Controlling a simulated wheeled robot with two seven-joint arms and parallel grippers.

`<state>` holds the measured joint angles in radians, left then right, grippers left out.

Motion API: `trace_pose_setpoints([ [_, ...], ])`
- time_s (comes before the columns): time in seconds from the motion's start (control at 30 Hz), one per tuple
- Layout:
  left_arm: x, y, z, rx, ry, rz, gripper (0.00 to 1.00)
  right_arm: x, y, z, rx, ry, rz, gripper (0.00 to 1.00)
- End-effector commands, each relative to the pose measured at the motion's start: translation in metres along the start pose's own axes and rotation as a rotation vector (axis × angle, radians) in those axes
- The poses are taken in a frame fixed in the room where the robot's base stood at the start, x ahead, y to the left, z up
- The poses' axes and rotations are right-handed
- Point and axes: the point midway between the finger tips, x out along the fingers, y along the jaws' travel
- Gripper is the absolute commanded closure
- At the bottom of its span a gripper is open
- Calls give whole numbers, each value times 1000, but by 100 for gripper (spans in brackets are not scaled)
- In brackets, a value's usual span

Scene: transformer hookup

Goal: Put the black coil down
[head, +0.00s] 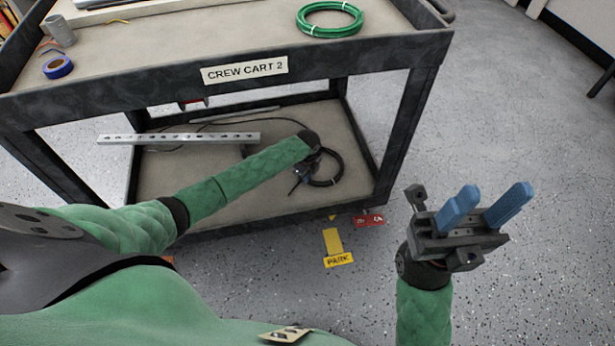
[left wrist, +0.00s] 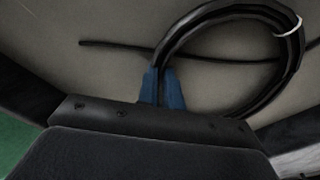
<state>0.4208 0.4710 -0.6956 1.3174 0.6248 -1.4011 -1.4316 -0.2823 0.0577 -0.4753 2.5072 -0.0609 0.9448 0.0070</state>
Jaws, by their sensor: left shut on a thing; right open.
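The black coil (head: 328,168) is at the lower shelf (head: 190,183) of the cart, near its right end. In the left wrist view the coil (left wrist: 232,10) has a light tie at its right side. My left gripper (head: 305,172) reaches under the cart top and is shut on the coil's left part; its blue fingers (left wrist: 164,88) show against the coil. I cannot tell whether the coil touches the shelf. My right gripper (head: 484,206) is open and empty, out to the right of the cart over the floor.
A perforated metal strip (head: 180,138) and a thin dark cable (head: 215,122) are on the lower shelf. The cart top (head: 225,40) holds a green coil (head: 329,19), blue tape (head: 57,67) and a grey cylinder (head: 60,31). A cart post (head: 408,125) stands right of the coil.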

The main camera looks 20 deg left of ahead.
Motion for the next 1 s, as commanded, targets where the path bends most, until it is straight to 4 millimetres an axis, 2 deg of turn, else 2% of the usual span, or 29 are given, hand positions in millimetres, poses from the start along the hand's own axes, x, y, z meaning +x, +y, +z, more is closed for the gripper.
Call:
trace_pose_setpoints([
  [0.17,0,-1,0,0,0,-1,100,3,0,0,-1,8,-1,55],
  [0.2,2,0,0,0,0,1,89,2,1,0,-2,8,-1,55],
  [0.3,2,0,0,0,0,1,71,2,1,0,-2,7,0,55],
  [0.67,-2,0,0,0,0,0,71,-2,0,-2,-3,-10,6,55],
  [0.77,-13,0,1,1,-1,1,71,1,0,-2,-5,-10,1,55],
  [1.0,-58,0,1,0,0,0,71,12,2,-3,-29,-7,-15,55],
])
